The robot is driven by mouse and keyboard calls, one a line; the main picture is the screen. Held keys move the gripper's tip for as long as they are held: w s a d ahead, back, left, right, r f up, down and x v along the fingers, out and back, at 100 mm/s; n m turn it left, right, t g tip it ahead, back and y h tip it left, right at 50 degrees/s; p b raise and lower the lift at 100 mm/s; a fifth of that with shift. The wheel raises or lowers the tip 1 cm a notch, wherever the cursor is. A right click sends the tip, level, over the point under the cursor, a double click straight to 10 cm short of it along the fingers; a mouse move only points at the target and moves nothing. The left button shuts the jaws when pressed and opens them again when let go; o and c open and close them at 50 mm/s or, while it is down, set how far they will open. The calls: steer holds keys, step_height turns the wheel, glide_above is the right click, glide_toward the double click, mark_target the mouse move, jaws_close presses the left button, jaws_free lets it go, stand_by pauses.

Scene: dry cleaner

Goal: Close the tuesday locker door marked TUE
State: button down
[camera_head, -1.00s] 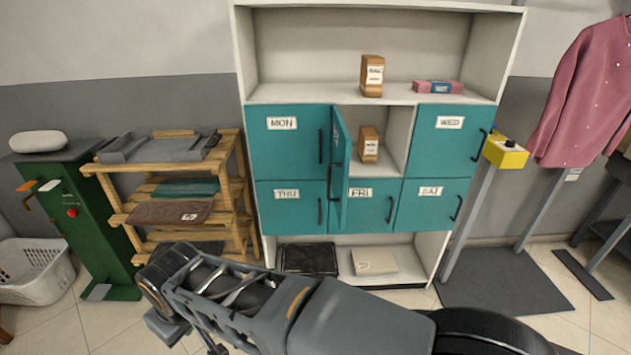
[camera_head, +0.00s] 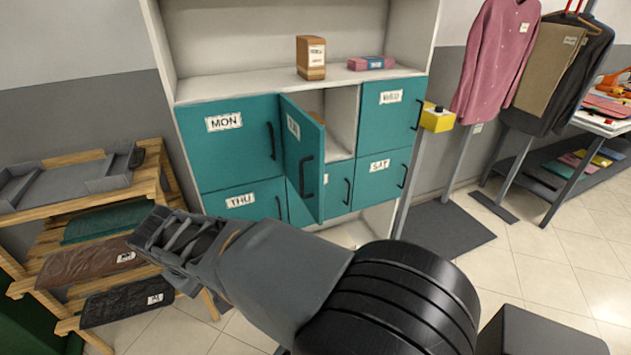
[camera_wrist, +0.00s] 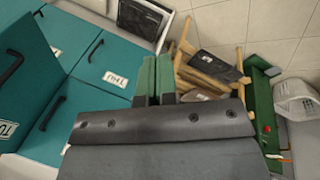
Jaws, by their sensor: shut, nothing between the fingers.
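The TUE locker door (camera_head: 303,155) is teal with a dark handle. In the head view it stands open, swung outward from its left edge, with its label partly readable. Teal doors fill the left of that view.
The MON door (camera_head: 230,145), THU door (camera_head: 240,203), WED door (camera_head: 385,115) and SAT door (camera_head: 378,180) are shut. A wooden rack (camera_head: 150,185) stands at the left beside my gripper. A yellow box on a post (camera_head: 437,118) stands right of the locker.

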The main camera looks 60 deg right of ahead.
steer(key=w+d+r+m+g+h+b, duration=0.1)
steer(key=w+d+m+g+h+b, duration=0.15)
steer(key=d+g+h, duration=0.75)
steer(key=m+h+b, duration=0.1)
steer(key=m, duration=0.3)
glide_toward(318, 178)
steer(key=shift+g, duration=0.5)
steer(key=p+x, duration=0.1)
steer(key=x, duration=0.5)
steer(key=shift+p+x, duration=0.35)
steer(key=shift+x, duration=0.45)
steer(key=shift+d+f, duration=0.1)
